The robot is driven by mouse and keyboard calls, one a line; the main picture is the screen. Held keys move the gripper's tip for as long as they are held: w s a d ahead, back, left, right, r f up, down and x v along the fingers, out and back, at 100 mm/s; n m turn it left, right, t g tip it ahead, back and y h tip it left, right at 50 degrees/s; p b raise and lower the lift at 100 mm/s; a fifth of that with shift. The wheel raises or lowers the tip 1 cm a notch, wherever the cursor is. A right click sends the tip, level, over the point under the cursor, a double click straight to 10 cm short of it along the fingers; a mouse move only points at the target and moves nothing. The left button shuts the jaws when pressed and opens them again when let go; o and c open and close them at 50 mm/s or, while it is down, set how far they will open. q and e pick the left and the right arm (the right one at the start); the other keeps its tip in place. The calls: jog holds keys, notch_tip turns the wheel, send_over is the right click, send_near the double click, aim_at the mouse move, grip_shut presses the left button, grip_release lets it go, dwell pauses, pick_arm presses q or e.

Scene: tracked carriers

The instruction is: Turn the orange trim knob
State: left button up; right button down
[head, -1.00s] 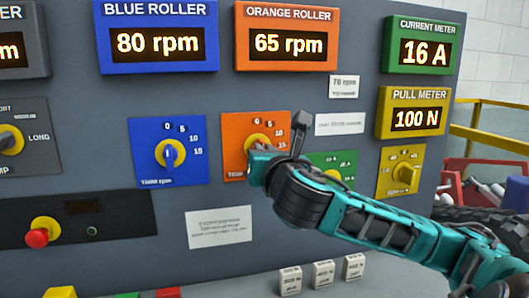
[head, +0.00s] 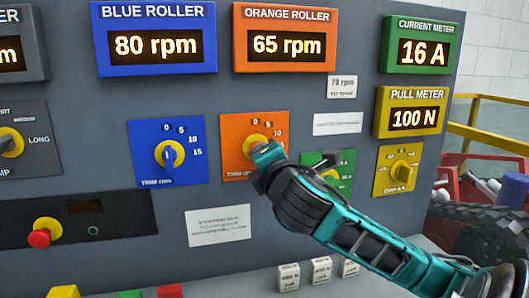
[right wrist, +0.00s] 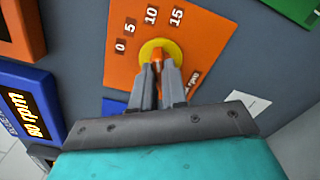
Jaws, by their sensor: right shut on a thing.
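The orange trim knob has a yellow round base (head: 257,142) on an orange plate (head: 234,168) with a scale marked 0, 5, 10 and 15. My right gripper (head: 262,152) is at the knob and hides much of it in the head view. In the right wrist view the two fingers (right wrist: 158,68) are shut on the knob's grip, in front of its yellow base (right wrist: 148,50). The knob's pointing direction cannot be read. The orange roller display (head: 284,45) reads 65 rpm. My left gripper is not in view.
The blue trim knob (head: 169,154) is to the left, under the blue roller display (head: 157,42) reading 80 rpm. A green plate (head: 318,163) is partly behind my right arm. A yellow knob (head: 402,172) is to the right.

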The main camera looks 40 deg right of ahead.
jog(key=m, duration=0.5)
jog(key=shift+m+p, duration=0.3)
jog(key=shift+p, duration=0.1)
dwell(0.3)
jog(key=c, duration=1.2)
grip_release()
jog(key=shift+f, duration=0.1)
jog(key=shift+o, duration=0.2)
